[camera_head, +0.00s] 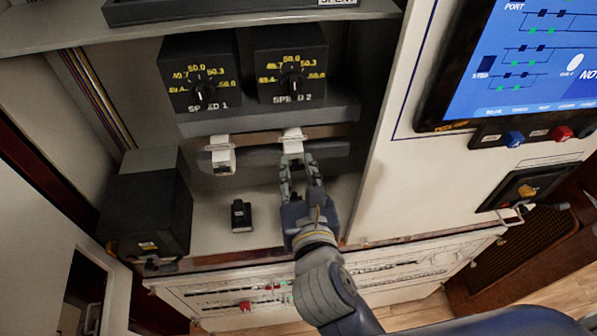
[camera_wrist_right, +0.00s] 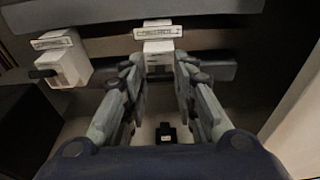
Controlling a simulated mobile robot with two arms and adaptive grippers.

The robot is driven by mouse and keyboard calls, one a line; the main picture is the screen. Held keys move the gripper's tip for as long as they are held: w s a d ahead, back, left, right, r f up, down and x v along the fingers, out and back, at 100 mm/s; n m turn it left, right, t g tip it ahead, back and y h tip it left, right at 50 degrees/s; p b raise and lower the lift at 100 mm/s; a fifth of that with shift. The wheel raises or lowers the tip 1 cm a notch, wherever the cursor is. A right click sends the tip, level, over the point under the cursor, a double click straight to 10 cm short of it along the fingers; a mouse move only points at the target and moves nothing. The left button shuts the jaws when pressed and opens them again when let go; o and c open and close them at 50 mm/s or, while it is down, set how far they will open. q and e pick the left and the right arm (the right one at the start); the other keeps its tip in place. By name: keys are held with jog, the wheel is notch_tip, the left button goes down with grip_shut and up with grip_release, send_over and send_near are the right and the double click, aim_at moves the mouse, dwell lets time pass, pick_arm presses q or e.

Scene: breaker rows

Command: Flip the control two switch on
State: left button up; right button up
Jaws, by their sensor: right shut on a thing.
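The control two switch (camera_head: 294,143) is a white breaker on a grey rail under the SPEED 2 dial. In the right wrist view the control two switch (camera_wrist_right: 158,48) has a label above it reading CONTROL 2. My right gripper (camera_head: 299,162) reaches up to it from below, and its fingers (camera_wrist_right: 159,72) are on both sides of its lower part, shut on it. The fingers largely hide the switch's lever, so its position is hard to tell. My left gripper is not in view.
A similar white breaker (camera_head: 222,155) with a dark lever sits to the left on the same rail. Two black dials, SPEED 1 (camera_head: 200,72) and SPEED 2 (camera_head: 291,65), are above. A small black block (camera_head: 241,215) and a large black box (camera_head: 150,205) stand on the shelf.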

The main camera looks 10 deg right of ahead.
jog(key=shift+f+g, duration=0.2)
jog(key=shift+g, duration=0.1)
jog(key=o, duration=1)
jog(key=shift+o, duration=0.2)
jog(key=shift+w, duration=0.15)
jog(key=shift+r, duration=0.1)
